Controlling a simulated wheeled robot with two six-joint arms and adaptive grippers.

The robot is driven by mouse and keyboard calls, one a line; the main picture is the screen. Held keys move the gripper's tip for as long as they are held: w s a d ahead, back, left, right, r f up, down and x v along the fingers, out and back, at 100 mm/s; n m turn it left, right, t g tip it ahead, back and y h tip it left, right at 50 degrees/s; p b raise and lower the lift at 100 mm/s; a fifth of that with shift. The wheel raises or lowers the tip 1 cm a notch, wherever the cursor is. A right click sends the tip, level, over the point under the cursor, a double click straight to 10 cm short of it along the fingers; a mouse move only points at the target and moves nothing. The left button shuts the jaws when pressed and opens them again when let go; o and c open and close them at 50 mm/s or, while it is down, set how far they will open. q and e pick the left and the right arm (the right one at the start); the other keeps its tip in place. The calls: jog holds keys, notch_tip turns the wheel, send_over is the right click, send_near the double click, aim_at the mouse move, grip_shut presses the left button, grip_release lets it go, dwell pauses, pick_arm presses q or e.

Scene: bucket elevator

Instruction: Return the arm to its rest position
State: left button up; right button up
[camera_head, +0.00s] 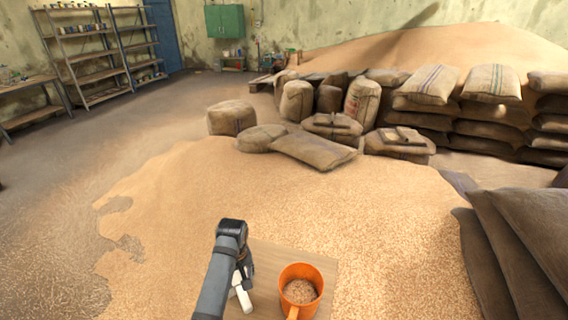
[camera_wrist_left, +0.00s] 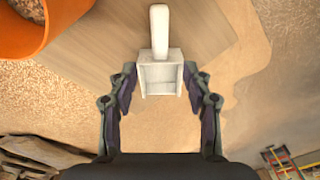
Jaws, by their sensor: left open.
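My left gripper (camera_head: 244,272) is over a small wooden table (camera_head: 318,262). In the left wrist view its two fingers (camera_wrist_left: 160,88) are spread wide. A white scoop (camera_wrist_left: 160,72) with a straight handle lies between and just beyond the fingertips, with a gap on each side. In the head view the scoop (camera_head: 243,296) shows partly behind my arm. An orange bucket (camera_head: 301,271) holding grain stands on the table, right of the gripper. My right gripper is not in view.
A large grain heap (camera_head: 380,210) surrounds the table. Filled sacks (camera_head: 315,147) lie beyond it, and more sacks (camera_head: 520,240) are stacked at the right. The floor at the left is open.

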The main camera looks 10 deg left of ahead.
pick_arm(q)
jog(key=s+a+r+m+t, duration=0.2)
jog(key=s+m, duration=0.2)
jog(key=s, duration=0.5)
jog(key=s+a+r+m+t, duration=0.15)
jog(key=s+m, duration=0.25)
jog(key=s, duration=0.5)
jog(key=s+a+f+g, duration=0.1)
jog(key=s+f, duration=0.1)
jog(key=f, duration=1.2)
jog(key=s+a+f+g, duration=0.1)
jog(key=a+f, duration=0.1)
jog(key=f, duration=1.3)
jog(key=s+f, duration=1.3)
jog(key=s, duration=0.4)
jog(key=shift+s+a+f+g, duration=0.3)
jog(key=shift+s+a+g, duration=0.05)
jog(key=shift+g, duration=0.1)
